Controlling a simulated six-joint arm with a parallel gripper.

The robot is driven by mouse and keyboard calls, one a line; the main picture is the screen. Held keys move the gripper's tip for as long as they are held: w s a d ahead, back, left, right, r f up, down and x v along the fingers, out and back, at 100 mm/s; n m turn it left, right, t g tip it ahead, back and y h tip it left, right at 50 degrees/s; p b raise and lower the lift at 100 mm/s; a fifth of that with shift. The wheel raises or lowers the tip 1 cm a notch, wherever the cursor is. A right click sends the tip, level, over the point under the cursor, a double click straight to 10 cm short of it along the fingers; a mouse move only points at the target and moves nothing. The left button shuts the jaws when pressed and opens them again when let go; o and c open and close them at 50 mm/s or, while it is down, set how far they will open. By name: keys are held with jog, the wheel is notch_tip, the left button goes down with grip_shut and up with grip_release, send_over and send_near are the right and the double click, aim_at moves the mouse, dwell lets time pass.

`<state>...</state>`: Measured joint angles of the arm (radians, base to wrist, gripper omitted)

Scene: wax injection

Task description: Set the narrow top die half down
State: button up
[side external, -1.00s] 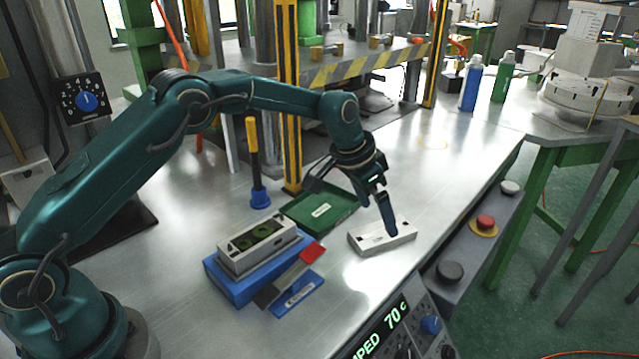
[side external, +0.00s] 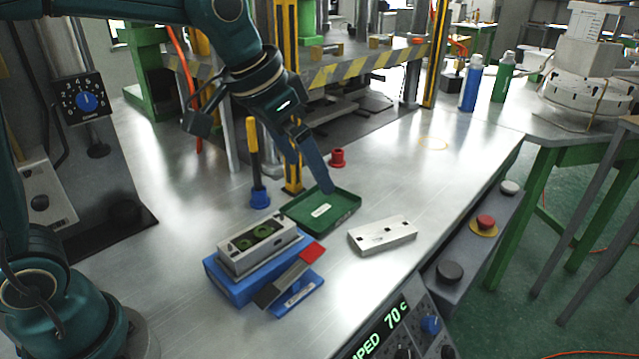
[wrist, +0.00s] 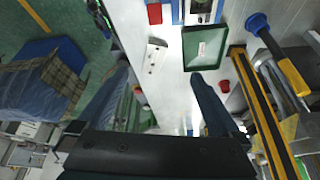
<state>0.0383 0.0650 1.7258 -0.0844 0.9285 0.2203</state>
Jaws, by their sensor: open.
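The narrow top die half (side external: 382,235) is a pale metal bar with small dark square holes. It lies flat on the steel bench, right of the green tray, with nothing gripping it. It also shows in the wrist view (wrist: 155,57). The other die part (side external: 259,243), with green round cavities, sits on a blue block (side external: 228,283). My gripper (side external: 328,188) is above the green tray (side external: 345,208), left of and apart from the die half. In the wrist view my gripper (wrist: 160,75) has its two fingers spread wide, with nothing between them.
A yellow-handled tool stands in a blue holder (side external: 259,197). A small red part (side external: 337,157) stands behind the tray, near the yellow-black press post (side external: 290,100). The bench right of the die half is clear.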

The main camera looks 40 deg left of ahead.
jog(key=s+a+f+n, duration=0.1)
jog(key=s, duration=0.7)
jog(key=s+a+f+n+y, duration=0.1)
jog(key=s+f, duration=0.1)
jog(key=s, duration=0.6)
jog(key=shift+a+f+n+t, duration=0.15)
jog(key=shift+a+n+t, duration=0.15)
jog(key=shift+a, duration=0.05)
